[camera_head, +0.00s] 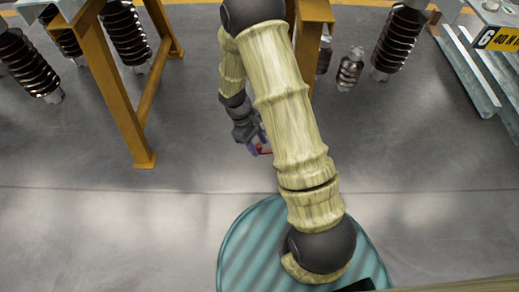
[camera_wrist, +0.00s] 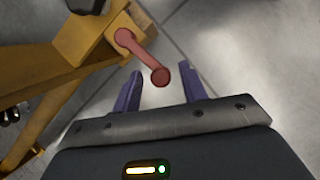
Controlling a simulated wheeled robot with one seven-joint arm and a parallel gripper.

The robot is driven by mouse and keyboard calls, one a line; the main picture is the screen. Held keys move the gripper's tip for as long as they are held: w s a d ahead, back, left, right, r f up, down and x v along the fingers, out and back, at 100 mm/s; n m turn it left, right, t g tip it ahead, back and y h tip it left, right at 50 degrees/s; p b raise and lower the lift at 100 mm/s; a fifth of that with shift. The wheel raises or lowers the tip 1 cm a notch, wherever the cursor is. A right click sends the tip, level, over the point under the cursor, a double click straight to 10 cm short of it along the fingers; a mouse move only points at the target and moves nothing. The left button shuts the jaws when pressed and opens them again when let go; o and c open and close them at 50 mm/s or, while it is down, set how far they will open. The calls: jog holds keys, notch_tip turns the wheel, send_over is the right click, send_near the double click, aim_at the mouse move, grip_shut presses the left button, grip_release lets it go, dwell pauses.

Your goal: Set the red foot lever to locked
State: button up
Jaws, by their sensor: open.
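The red foot lever (camera_wrist: 143,57) shows in the wrist view, joined at its upper left end to a yellow frame (camera_wrist: 85,40). It slants down and right to a rounded free end. My gripper (camera_wrist: 162,72) is open, with one purple finger on each side of that free end. I cannot tell whether either finger touches it. In the head view my gripper (camera_head: 257,138) is small and partly behind my arm, with a bit of the red lever (camera_head: 265,152) beside it. Any lock marking is not visible.
A yellow stand (camera_head: 122,105) is at the left, with brown ribbed insulators (camera_head: 27,65) beyond it. Another yellow post (camera_head: 307,50) stands behind my arm. Grey metal rails (camera_head: 468,70) and a yellow number sign (camera_head: 500,39) are at the upper right. The near grey floor is clear.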

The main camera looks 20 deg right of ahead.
jog(key=shift+x, duration=0.75)
grip_shut()
jog(key=shift+d, duration=0.15)
